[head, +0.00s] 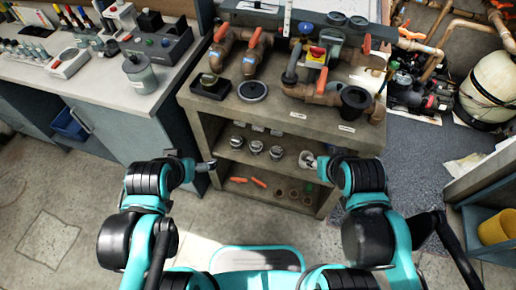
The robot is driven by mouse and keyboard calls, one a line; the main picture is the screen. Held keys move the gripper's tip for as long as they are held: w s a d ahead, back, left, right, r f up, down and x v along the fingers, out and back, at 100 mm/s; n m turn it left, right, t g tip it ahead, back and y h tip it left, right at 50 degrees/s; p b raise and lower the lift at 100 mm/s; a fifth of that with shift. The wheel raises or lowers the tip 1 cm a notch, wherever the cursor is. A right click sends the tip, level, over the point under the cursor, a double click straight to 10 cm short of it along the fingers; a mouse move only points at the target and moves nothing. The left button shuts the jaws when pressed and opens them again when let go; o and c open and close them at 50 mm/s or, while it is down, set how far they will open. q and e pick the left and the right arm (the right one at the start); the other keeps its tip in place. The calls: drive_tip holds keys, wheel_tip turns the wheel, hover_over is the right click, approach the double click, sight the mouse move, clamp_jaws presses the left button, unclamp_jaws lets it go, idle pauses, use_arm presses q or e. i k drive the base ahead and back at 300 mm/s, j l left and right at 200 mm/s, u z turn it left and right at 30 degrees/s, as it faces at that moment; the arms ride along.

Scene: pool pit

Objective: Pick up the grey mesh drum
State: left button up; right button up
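Several small round grey-and-white pieces stand in a row on the middle shelf of the central bench. One is at the left (238,142), and the rightmost (307,158) is by my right gripper. They are too small to tell which is the grey mesh drum. My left gripper (190,160) has its fingers apart and empty, left of the shelf's front edge. My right gripper (328,159) is at the shelf's right end, its inner finger overlapping the rightmost piece in the picture. I cannot tell whether it touches that piece. Its fingers look apart.
The central bench (330,130) carries brown pipes and valves with orange handles (322,81). Its bottom shelf holds orange handles and brown rings (279,193). A white-topped counter (115,95) stands left. A large cream tank (490,88) is at right. The floor (60,200) at left is clear.

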sight(256, 147)
drive_tip(key=l+u, duration=0.1)
drive_tip(key=l, duration=0.35)
drive_tip(key=k+l+u, duration=0.15)
drive_tip(key=l, duration=0.25)
drive_tip(key=k+l+u, duration=0.1)
drive_tip(key=l, duration=0.3)
drive_tip(key=k+l+u, duration=0.1)
drive_tip(key=l, duration=0.35)
drive_tip(key=i+l+u, duration=0.1)
drive_tip(key=l, duration=0.2)
drive_tip(key=l+u, duration=0.1)
drive_tip(key=l, duration=0.2)
drive_tip(key=i, duration=0.15)
